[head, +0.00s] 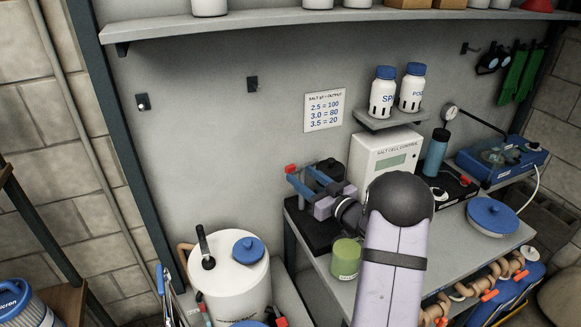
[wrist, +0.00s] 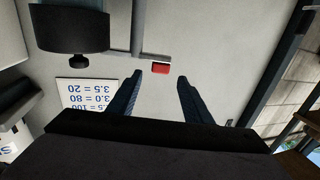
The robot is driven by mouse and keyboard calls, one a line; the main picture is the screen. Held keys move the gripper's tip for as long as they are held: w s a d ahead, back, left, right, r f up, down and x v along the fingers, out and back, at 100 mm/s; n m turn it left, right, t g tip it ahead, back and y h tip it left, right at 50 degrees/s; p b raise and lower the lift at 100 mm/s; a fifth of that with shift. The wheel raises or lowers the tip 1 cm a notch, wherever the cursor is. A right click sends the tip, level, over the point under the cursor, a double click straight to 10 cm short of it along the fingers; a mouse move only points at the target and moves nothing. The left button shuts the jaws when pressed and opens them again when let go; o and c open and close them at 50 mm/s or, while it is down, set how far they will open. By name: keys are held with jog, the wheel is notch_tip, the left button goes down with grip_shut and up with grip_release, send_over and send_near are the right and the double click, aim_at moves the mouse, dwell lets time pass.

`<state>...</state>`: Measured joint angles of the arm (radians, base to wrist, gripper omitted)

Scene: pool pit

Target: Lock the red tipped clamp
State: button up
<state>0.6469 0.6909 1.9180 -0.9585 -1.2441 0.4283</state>
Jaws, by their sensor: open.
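The clamp's red tip (wrist: 160,68) shows in the wrist view at the end of a thin grey bar (wrist: 138,45), centred between my fingertips in the picture. In the head view the red tip (head: 291,168) is small, at the left end of the fixture on the bench. My gripper (wrist: 160,76) is open, with two dark blue fingers spread and nothing held. In the head view my gripper (head: 298,178) points left towards the red tip. I cannot tell whether a finger touches it. My gripper and arm partly hide the clamp's base.
A black cylindrical part (wrist: 72,32) stands close beside the clamp. A green-topped jar (head: 345,260), the salt cell control box (head: 385,158) and a white container with a blue lid (head: 232,280) are nearby. The grey wall behind the clamp is mostly bare.

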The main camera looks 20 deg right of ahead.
aim_at(292, 168)
jog(key=shift+p+x, duration=1.4)
jog(key=shift+x, duration=1.95)
jog(key=c, duration=1.1)
jog(key=shift+o, duration=0.2)
